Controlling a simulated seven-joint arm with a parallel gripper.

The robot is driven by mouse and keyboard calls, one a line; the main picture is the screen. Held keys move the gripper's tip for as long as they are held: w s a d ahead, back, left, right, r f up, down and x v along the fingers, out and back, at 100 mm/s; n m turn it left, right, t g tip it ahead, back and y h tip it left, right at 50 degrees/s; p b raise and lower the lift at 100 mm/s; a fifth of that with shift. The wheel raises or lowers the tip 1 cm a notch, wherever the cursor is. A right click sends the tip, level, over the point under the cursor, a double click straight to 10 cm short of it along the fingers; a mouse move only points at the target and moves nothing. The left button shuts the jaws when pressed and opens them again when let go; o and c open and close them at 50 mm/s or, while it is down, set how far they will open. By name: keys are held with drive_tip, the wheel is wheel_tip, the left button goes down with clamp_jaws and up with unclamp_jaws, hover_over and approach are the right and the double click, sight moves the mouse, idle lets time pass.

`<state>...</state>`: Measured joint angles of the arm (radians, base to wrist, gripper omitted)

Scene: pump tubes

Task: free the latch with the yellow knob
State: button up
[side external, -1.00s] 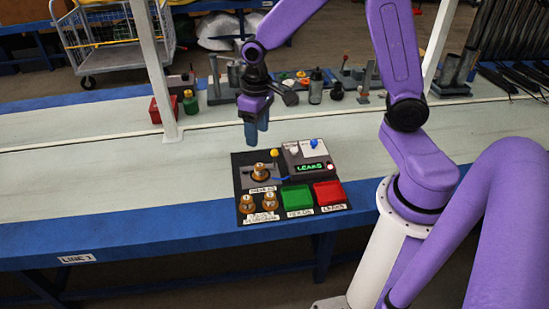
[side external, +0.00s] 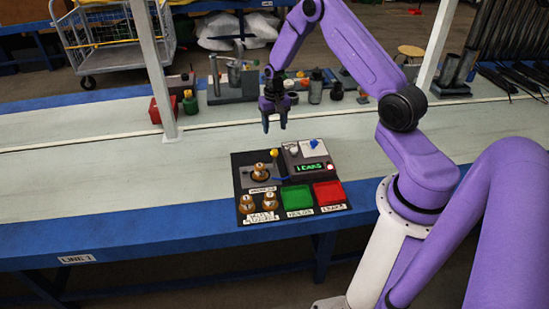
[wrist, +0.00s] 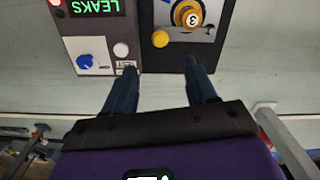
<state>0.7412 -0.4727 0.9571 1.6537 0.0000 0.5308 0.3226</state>
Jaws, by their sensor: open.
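The yellow knob (side external: 274,153) stands at the back right of the grey plate that carries a round brass pump tube (side external: 260,171). The latch itself is too small to make out. My gripper (side external: 274,128) hangs above and behind the knob, open and empty. In the wrist view its two dark blue fingers (wrist: 158,66) are spread and point towards the knob, which is a little beyond the tips, not touched.
A grey box with a LEAKS display (side external: 308,158) and a blue dial (side external: 314,142) stands right of the knob. Green (side external: 297,198) and red (side external: 329,193) trays lie in front, with two brass tubes (side external: 257,203) left.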

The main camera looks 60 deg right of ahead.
sight(274, 152)
wheel_tip(274, 152, down, 15)
drive_tip(key=shift+f, duration=0.2)
idle(0.4)
clamp_jaws()
